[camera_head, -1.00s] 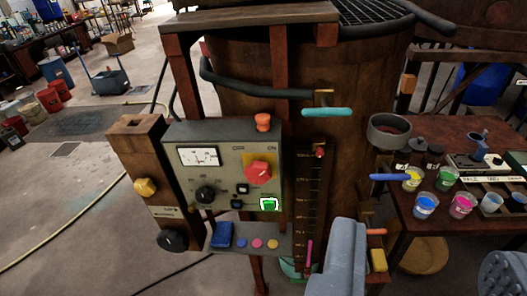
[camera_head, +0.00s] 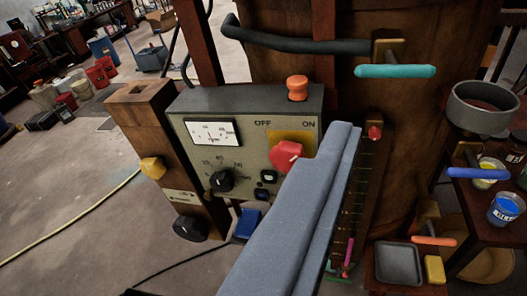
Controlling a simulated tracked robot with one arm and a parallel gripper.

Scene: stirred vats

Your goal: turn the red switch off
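The red switch (camera_head: 287,155) is a red knob on a yellow plate, on the front of a grey control box. OFF is printed above it to the left and ON above it to the right. A small pale mark shows on the knob's right part; I cannot tell which label it points to. My gripper (camera_head: 338,135) shows as a long blue-grey finger reaching up from the bottom, its tip just right of the knob. The finger overlaps the box's right part. I cannot tell whether it touches the knob. A second finger cannot be made out.
The control box (camera_head: 190,103) also has a meter, a black dial (camera_head: 221,181) and an orange button (camera_head: 297,88) on top. A wooden post with a yellow knob (camera_head: 152,168) stands left. A teal-handled valve (camera_head: 395,71) and the wooden vat are at right.

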